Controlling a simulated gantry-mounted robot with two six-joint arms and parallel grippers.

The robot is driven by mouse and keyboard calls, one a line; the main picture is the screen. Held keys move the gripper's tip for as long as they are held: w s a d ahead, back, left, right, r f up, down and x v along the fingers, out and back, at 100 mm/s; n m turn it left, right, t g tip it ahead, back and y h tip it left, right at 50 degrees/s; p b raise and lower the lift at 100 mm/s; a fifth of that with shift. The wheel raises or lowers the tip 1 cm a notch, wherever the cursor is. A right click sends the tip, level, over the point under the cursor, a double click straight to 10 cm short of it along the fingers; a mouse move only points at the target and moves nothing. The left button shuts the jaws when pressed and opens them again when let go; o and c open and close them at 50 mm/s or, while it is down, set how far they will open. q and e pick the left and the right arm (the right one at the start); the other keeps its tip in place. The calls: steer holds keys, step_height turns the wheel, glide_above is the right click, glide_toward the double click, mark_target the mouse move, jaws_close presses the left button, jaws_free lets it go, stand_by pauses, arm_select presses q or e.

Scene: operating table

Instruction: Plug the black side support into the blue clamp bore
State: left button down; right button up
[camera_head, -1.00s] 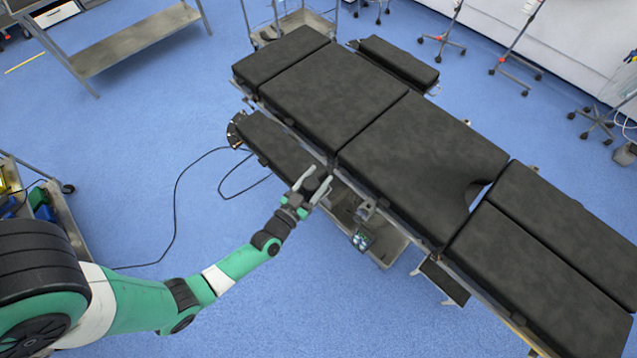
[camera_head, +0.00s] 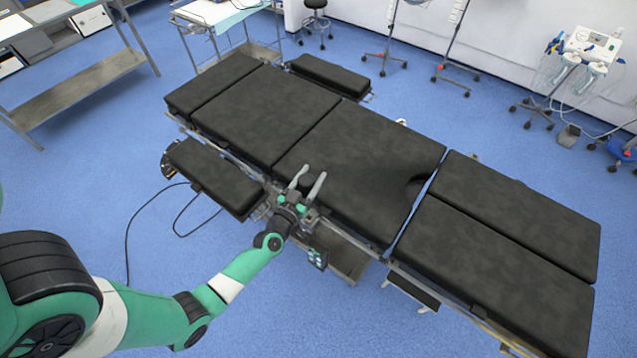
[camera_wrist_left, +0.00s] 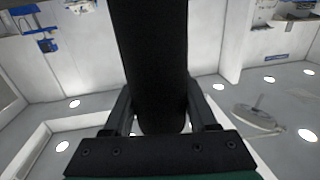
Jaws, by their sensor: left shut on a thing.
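My left gripper (camera_head: 309,181) is at the near long edge of the operating table, with its fingertips in front of the black padding in the head view. In the left wrist view, its two fingers (camera_wrist_left: 158,112) are shut on the black side support (camera_wrist_left: 152,55). The support is a wide dark bar that runs up and out of that picture. In the head view the support cannot be told apart from the black padding. The blue clamp and its bore cannot be made out in either view. My right gripper is not in view.
The operating table (camera_head: 350,165) has several black pads. An arm board (camera_head: 212,175) lies along its near side, left of my gripper. A small control box (camera_head: 318,258) hangs below the rail. A cable loops on the blue floor (camera_head: 90,215), which is otherwise clear there.

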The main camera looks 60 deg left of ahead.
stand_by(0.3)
arm_select(q)
step_height(320, 180, down, 4)
steer(key=b, duration=0.3)
stand_by(1.7)
steer(key=shift+f+b, duration=0.85)
steer(key=shift+f, duration=0.3)
steer(key=shift+f+b, duration=0.3)
steer(key=shift+f, duration=0.05)
steer(key=shift+c, duration=0.6)
jaws_free()
steer(key=shift+d, duration=0.1)
